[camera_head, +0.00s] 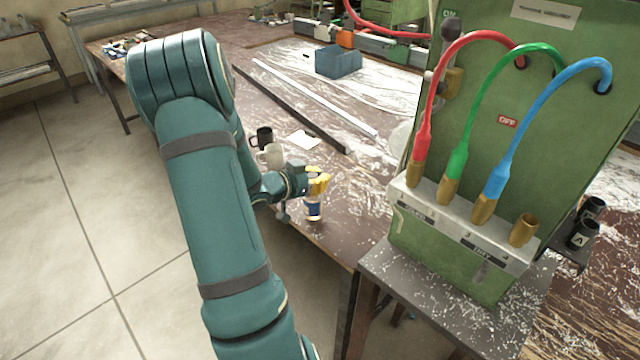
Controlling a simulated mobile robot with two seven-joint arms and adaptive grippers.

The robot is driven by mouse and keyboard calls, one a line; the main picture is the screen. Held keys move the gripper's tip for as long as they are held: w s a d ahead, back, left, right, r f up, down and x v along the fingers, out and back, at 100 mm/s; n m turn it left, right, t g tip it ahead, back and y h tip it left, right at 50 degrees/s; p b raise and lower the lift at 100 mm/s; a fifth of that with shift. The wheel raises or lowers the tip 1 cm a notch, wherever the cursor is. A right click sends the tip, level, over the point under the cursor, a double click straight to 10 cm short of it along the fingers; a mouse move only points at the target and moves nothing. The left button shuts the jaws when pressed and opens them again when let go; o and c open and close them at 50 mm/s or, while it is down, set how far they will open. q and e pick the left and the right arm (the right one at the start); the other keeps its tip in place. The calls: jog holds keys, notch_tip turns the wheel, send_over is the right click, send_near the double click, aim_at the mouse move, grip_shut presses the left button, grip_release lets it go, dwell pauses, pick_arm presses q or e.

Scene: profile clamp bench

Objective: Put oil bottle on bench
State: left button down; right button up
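A small bottle with a blue label (314,210), which looks like the oil bottle, is upright over the near edge area of the brown bench (338,226). Its base appears at the bench surface, but I cannot tell if it touches. My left gripper (318,183) reaches in from the left, with yellow parts at the bottle's upper end. The fingers and the bottle top overlap at this small size, so I cannot tell whether the gripper is closed on it. My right gripper is not in view.
A white mug (272,156), a dark mug (263,137) and paper (303,140) are behind the gripper. A dark bar (290,108) and a pale bar (315,97) lie across the bench. A green hose cabinet (480,140) blocks the right.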

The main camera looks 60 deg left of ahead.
pick_arm(q)
jog(key=shift+f, duration=0.45)
jog(key=shift+f, duration=0.15)
jog(key=c, duration=1.1)
grip_release()
jog(key=shift+c, duration=0.2)
